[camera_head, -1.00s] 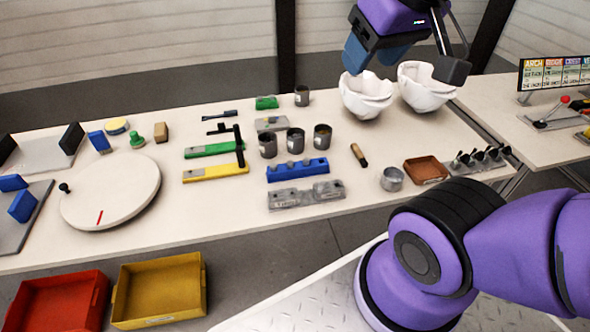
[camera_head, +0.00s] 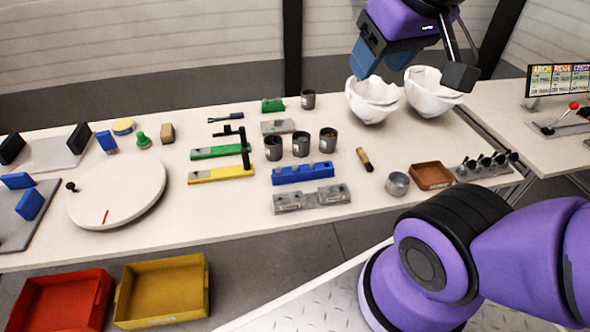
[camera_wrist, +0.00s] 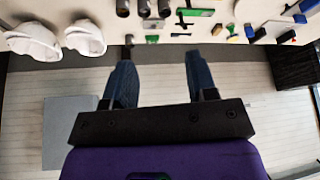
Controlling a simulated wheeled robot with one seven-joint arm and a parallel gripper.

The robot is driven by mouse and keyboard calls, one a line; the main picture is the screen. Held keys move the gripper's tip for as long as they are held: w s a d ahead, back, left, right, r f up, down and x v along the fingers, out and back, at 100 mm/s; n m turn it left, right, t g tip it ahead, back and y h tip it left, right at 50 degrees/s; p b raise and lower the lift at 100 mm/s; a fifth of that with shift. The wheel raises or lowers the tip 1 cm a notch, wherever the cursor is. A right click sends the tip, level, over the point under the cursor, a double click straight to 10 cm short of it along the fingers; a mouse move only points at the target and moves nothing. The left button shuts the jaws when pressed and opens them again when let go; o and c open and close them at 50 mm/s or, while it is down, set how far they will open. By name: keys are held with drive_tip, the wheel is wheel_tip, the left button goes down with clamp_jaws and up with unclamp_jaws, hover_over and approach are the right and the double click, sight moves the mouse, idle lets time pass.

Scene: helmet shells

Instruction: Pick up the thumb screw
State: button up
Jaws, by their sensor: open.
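Several small black-headed pieces (camera_head: 485,163) stand in a row on a grey plate at the right end of the near table. They look like thumb screws, but they are too small to tell for sure. A single black knob (camera_head: 71,187) stands beside the round white disc at the left. My gripper (camera_wrist: 160,52) is open and empty, its two blue-grey fingers wide apart in the wrist view. In the head view it hangs high at the top, above and behind the white shells, away from the black-headed pieces. The wrist view mostly shows the wall and floor beyond the table.
Two white helmet shells (camera_head: 372,100) stand near the back edge. A brown tray (camera_head: 431,176) and a metal cup (camera_head: 397,184) are left of the black-headed pieces. Dark cups, coloured blocks and the white disc (camera_head: 117,192) fill the rest. Red and yellow bins (camera_head: 163,289) stand in front.

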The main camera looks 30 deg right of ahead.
drive_tip(key=shift+o, duration=0.2)
drive_tip(key=shift+w, duration=0.1)
drive_tip(key=n+g, duration=0.5)
drive_tip(key=n, duration=0.8)
hover_over(295, 165)
wheel_tip(295, 165, down, 34)
wheel_tip(295, 165, down, 6)
drive_tip(key=shift+d+f, duration=0.1)
drive_tip(key=shift+f, duration=2.65)
drive_tip(key=shift+c, duration=0.2)
